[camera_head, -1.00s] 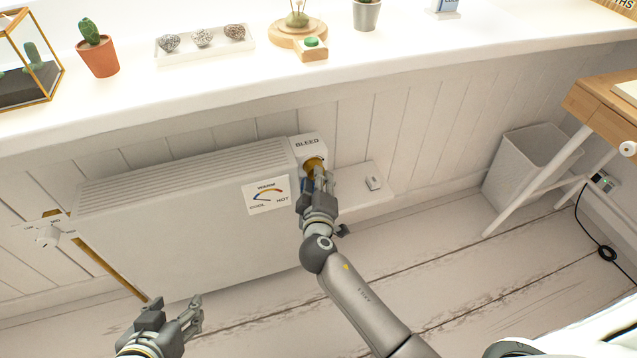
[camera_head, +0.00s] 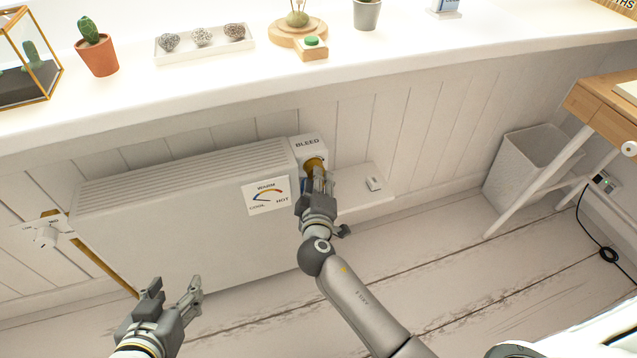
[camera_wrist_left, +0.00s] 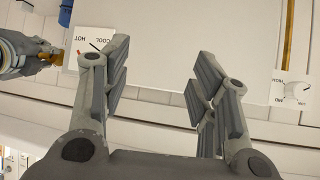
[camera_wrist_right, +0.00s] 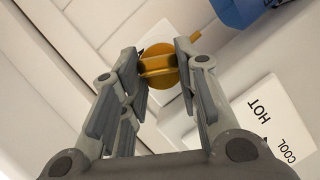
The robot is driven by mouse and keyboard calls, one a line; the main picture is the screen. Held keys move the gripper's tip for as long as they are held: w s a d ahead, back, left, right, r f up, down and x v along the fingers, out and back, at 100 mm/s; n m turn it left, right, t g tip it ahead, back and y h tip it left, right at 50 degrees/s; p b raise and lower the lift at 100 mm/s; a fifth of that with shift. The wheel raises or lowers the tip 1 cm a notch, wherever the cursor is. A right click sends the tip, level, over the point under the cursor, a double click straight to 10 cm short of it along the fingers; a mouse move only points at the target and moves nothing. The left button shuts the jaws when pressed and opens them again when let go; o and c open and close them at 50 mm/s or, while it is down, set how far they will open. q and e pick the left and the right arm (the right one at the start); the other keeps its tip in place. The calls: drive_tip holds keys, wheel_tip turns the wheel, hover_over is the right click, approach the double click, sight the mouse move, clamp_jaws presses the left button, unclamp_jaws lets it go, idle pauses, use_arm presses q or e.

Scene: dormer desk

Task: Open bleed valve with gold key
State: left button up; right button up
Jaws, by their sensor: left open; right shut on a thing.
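The white bleed valve box (camera_head: 309,150), labelled BLEED, sits at the right end of the radiator (camera_head: 190,220). The gold key (camera_head: 314,165) is at the front of the box, partly hidden by my right gripper. My right gripper (camera_head: 318,180) is shut on the gold key, which also shows between its fingers in the right wrist view (camera_wrist_right: 158,66). In that view a round gold part lies behind the key's grip, against a white face. My left gripper (camera_head: 175,288) is open and empty, low in front of the radiator. It also shows in the left wrist view (camera_wrist_left: 160,75).
A gauge card (camera_head: 266,196) is on the radiator's front. A blue item (camera_wrist_right: 238,10) is close to the right gripper. The desk (camera_head: 400,50) overhangs above. The floor in front is clear.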

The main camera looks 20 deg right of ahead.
use_arm(q)
drive_tip(key=shift+w+d+r+t+h+b, duration=0.2)
drive_tip(key=shift+w+r+t, duration=0.3)
drive_tip(key=shift+r, duration=0.2)
drive_tip(key=shift+w+d+r+t+h+b, duration=0.15)
drive_tip(key=shift+w+d+r+t, duration=0.1)
drive_tip(key=shift+w+r+t, duration=0.35)
drive_tip(key=shift+w+d+r+t+h+b, duration=0.1)
drive_tip(key=shift+w+d+r+t+b, duration=0.2)
drive_tip(key=shift+r, duration=0.45)
